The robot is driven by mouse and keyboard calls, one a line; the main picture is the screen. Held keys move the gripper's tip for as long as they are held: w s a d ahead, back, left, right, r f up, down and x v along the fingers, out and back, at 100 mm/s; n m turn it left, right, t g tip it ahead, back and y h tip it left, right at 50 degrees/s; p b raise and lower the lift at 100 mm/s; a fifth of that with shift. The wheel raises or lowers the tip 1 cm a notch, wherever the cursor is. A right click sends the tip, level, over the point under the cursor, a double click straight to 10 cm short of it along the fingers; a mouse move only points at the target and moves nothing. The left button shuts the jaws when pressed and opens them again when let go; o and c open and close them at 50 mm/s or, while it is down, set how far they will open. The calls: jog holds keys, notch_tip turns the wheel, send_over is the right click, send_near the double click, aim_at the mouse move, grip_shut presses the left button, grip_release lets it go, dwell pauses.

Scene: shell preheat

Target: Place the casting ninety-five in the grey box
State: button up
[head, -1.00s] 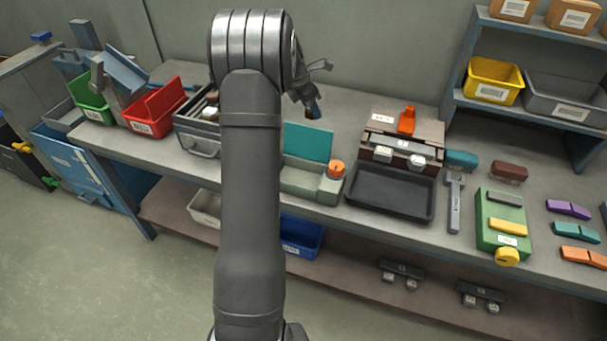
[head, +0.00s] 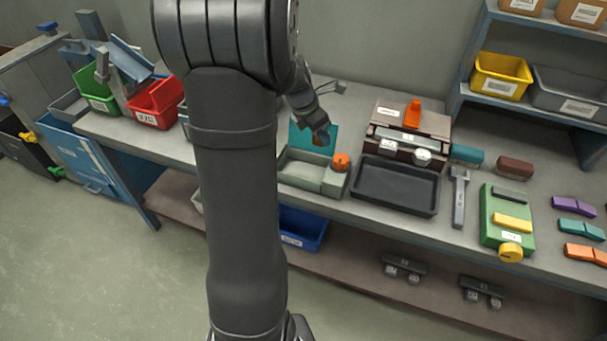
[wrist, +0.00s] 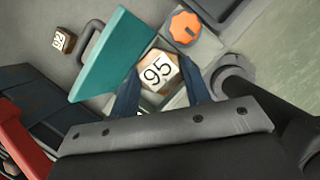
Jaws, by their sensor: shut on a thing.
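The casting ninety-five (wrist: 158,72) is a small block with a white face reading 95. My gripper (wrist: 165,92) is shut on it, one dark finger on each side. In the head view my gripper (head: 320,138) hangs in front of the teal lid and above the grey-green box (head: 300,172) with the orange knob. This box looks open, its lid (wrist: 122,55) raised. Another grey box with a label (head: 570,92) sits on the right shelf. My arm hides much of the bench at left. I cannot tell which one the task calls the grey box.
A block marked 92 (wrist: 63,40) lies on the bench. A black tray (head: 395,188) and a brown machine with an orange lever (head: 412,115) stand right of the grey-green box. A red bin (head: 153,105) and a green bin (head: 97,92) stand left.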

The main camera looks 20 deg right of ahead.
jog(key=shift+n, duration=0.7)
jog(key=s+f, duration=0.1)
jog(key=s, duration=0.1)
jog(key=s+d, duration=0.1)
jog(key=s, duration=0.2)
jog(key=s+f, duration=0.1)
jog(key=s, duration=0.1)
jog(key=shift+s+d+f, duration=0.2)
jog(key=shift+s+f, duration=0.1)
jog(key=shift+f, duration=0.05)
jog(key=shift+a+f+t, duration=0.1)
jog(key=shift+f+t, duration=0.1)
jog(key=shift+t, duration=0.1)
send_over(305, 173)
jog(key=a, duration=0.2)
jog(key=f, duration=0.6)
jog(key=shift+s+d+f, duration=0.25)
jog(key=shift+f, duration=2.1)
jog(key=shift+f, duration=0.1)
jog(key=o, duration=1)
jog(key=v, duration=1.2)
